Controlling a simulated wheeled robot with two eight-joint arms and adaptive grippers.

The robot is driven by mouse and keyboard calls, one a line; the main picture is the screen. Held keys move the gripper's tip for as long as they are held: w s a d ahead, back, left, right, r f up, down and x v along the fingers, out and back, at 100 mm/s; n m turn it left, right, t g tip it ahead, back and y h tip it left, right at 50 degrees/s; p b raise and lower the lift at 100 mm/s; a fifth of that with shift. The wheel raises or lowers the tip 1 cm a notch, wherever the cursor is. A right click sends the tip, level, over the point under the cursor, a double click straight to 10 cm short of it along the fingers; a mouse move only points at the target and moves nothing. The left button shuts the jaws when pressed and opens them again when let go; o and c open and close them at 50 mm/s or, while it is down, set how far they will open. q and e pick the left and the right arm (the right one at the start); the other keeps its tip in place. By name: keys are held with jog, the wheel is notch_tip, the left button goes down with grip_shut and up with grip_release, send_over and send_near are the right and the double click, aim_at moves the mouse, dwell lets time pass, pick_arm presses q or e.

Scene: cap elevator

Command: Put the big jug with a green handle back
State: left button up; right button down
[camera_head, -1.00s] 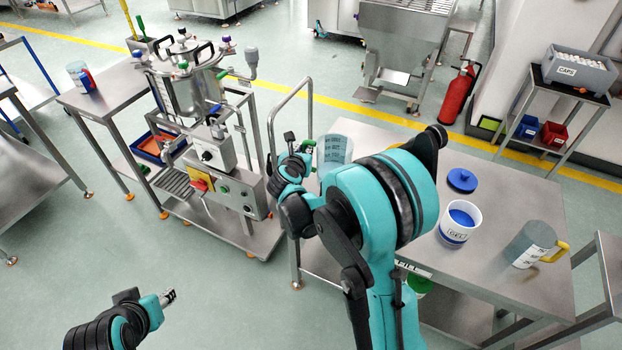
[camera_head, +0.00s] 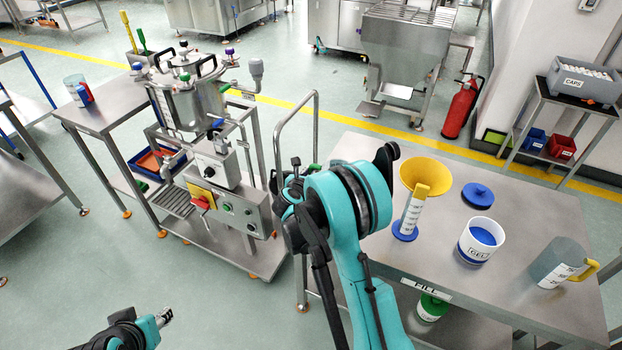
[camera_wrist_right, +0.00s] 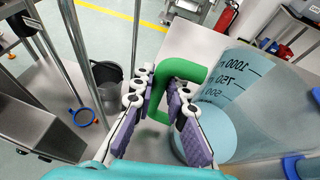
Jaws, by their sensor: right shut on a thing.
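The big jug (camera_wrist_right: 240,95) is clear with dark volume marks and pale blue contents, and it has a green handle (camera_wrist_right: 185,73). My right gripper (camera_wrist_right: 160,85) is shut on the green handle, with its purple-padded fingers on either side. In the head view the right gripper (camera_head: 299,170) is by the left edge of the steel table (camera_head: 520,225), and my arm hides most of the jug. I cannot tell whether the jug touches the table. My left gripper (camera_head: 164,317) is at the lower left, away from everything, too small to tell its opening.
On the table are a yellow funnel (camera_head: 425,172), a measuring cylinder (camera_head: 411,215), a white GEL tub (camera_head: 481,243), its blue lid (camera_head: 478,195) and a jug with a yellow handle (camera_head: 562,263). A steel vessel machine (camera_head: 192,105) stands left. Floor is clear at lower left.

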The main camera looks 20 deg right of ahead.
jog(key=shift+f, duration=0.65)
jog(key=shift+f, duration=0.1)
jog(key=c, duration=1.5)
grip_release()
jog(key=shift+c, duration=0.2)
